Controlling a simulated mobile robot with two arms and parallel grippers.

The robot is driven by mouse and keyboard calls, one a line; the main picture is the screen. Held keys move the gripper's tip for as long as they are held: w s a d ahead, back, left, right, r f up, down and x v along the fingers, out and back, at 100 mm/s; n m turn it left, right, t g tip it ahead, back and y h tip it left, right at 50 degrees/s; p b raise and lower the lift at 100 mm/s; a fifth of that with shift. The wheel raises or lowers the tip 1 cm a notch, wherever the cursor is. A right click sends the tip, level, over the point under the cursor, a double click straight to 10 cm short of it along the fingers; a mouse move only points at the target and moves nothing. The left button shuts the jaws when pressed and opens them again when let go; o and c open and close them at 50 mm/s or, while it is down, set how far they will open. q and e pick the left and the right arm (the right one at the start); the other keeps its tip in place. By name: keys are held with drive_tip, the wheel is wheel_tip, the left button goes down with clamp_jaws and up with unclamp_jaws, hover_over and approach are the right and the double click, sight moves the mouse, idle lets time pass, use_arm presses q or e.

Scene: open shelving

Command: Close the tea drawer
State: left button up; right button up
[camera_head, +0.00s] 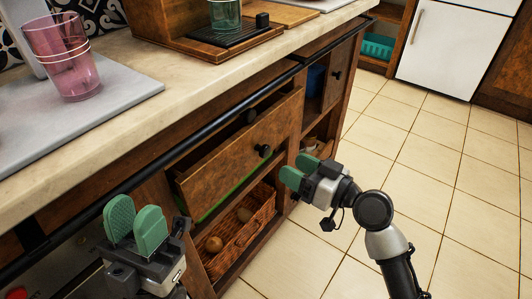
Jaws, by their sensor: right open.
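The tea drawer (240,150) is a brown wooden drawer under the counter. It is pulled part way out, with a dark gap showing above its front panel. A round black knob (263,151) sits on that front. My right gripper (299,170) is open and empty, just right of and slightly below the knob, with no clear contact. My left gripper (135,220) is open and empty, left of and below the drawer front. The drawer's contents are not visible.
A wicker basket (243,231) with round brown items sits below the drawer. A black rail (205,137) runs along the counter edge. A pink glass (63,57) and wooden tray (207,45) stand on the countertop. The tiled floor (415,150) at right is clear.

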sight(267, 154)
drive_tip(key=b+x, duration=0.1)
drive_tip(key=x, duration=0.7)
drive_tip(key=shift+w, duration=0.1)
clamp_jaws()
drive_tip(key=shift+b+x, duration=0.35)
drive_tip(key=shift+x, duration=1.65)
drive_tip(key=shift+r, duration=0.1)
